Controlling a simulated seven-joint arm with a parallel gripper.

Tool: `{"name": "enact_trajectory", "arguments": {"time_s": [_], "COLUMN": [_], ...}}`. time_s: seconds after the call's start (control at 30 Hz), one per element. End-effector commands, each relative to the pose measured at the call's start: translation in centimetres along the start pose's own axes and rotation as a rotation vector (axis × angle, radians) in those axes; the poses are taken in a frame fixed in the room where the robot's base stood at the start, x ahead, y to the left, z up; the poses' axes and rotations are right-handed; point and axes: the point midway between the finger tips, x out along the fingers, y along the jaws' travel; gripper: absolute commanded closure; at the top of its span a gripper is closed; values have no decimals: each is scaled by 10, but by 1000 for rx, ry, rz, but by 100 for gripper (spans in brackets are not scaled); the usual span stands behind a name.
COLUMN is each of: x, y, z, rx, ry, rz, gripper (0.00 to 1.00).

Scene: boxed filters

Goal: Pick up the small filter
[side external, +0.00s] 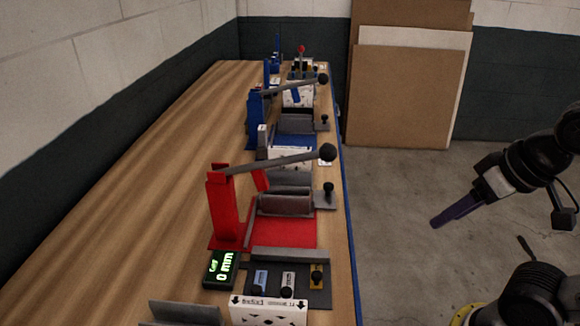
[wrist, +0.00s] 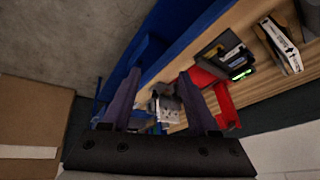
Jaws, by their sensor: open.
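I cannot tell for sure which thing is the small filter. A white box with black arrows (side external: 268,313) stands at the near end of the bench, partly cut off by the frame; a similar white box (wrist: 279,47) shows at upper right in the wrist view. Farther white boxes, one at mid-bench (side external: 290,156) and one beyond (side external: 297,94), sit at the fixtures. My gripper (side external: 437,223) has purple fingers and hangs over the floor, right of the bench and apart from everything. In the wrist view my gripper (wrist: 160,71) is open, with nothing held between the fingers.
A red clamp press (side external: 222,212) with a long lever stands on the wooden bench (side external: 130,215). A blue press (side external: 257,120) stands behind it. A black tray (side external: 262,292) with small blocks and a green-lit gauge (side external: 222,268) are nearer. Brown panels (side external: 405,100) lean at the back.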

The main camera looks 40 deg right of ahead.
Motion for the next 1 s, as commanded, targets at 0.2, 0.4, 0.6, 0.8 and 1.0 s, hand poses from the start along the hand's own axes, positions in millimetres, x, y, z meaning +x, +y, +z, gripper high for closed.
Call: {"name": "enact_trajectory", "arguments": {"time_s": [0.2, 0.4, 0.6, 0.8, 1.0], "x": [-40, -61, -54, -20, 40], "y": [-26, -54, -76, -85, -80], "z": [-56, -133, -216, -288, -346], "rx": [522, 1033, 1483, 1823, 2048], "ry": [16, -50, -141, -228, -301], "rz": [-68, -102, -96, -57, 9], "gripper": [40, 40, 40, 40, 40]}}
